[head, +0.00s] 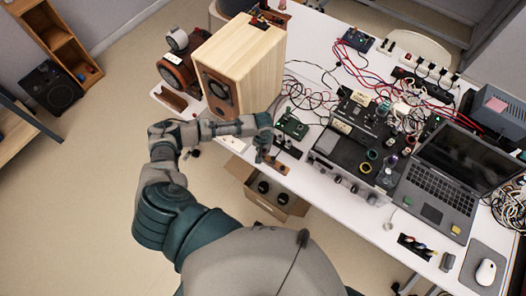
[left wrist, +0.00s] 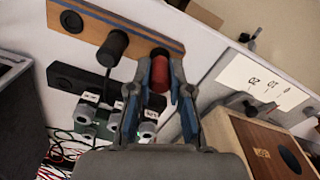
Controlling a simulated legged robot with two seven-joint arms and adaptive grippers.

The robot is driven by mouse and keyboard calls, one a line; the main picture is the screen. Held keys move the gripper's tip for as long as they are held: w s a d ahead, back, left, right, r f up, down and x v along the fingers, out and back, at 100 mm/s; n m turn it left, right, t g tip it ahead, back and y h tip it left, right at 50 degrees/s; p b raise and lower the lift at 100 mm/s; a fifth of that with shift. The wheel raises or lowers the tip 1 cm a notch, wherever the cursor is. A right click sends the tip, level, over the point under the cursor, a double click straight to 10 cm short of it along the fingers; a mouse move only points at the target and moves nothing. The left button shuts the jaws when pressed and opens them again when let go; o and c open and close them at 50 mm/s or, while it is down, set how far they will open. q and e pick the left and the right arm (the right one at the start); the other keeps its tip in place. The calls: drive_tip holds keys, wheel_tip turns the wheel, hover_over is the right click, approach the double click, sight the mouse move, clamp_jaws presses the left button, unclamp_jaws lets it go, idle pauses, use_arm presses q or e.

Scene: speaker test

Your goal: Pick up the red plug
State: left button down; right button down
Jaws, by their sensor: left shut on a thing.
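The red plug (left wrist: 160,75) is between the two fingers of my left gripper (head: 264,146) in the left wrist view, with the fingers closed on its sides. Its far end is at the wooden strip (left wrist: 90,18); I cannot tell whether it is still seated there. The strip also carries a black plug (left wrist: 113,45) with a cable and a round black socket (left wrist: 72,21). In the head view my left gripper reaches down over the front edge of the table, and the red plug is hidden. My right gripper is not in view.
A wooden speaker (head: 257,62) stands left of my gripper. A green circuit board (head: 292,125) and a dark instrument (head: 345,150) are close on the right. Tangled wires and a laptop (head: 445,175) fill the right side. An open cardboard box (head: 290,205) sits below the table edge.

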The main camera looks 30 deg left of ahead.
use_arm(q)
wheel_tip(320, 180, up, 3)
drive_tip(key=shift+s+d+f, duration=0.1)
drive_tip(key=shift+f, duration=0.1)
drive_tip(key=s+d+r, duration=0.1)
drive_tip(key=s+d, duration=0.9)
drive_tip(key=s, duration=0.2)
drive_tip(key=shift+d+r, duration=0.15)
drive_tip(key=shift+r, duration=0.05)
wheel_tip(320, 180, up, 36)
drive_tip(key=p, duration=1)
drive_tip(key=shift+p, duration=0.3)
drive_tip(key=shift+w, duration=0.1)
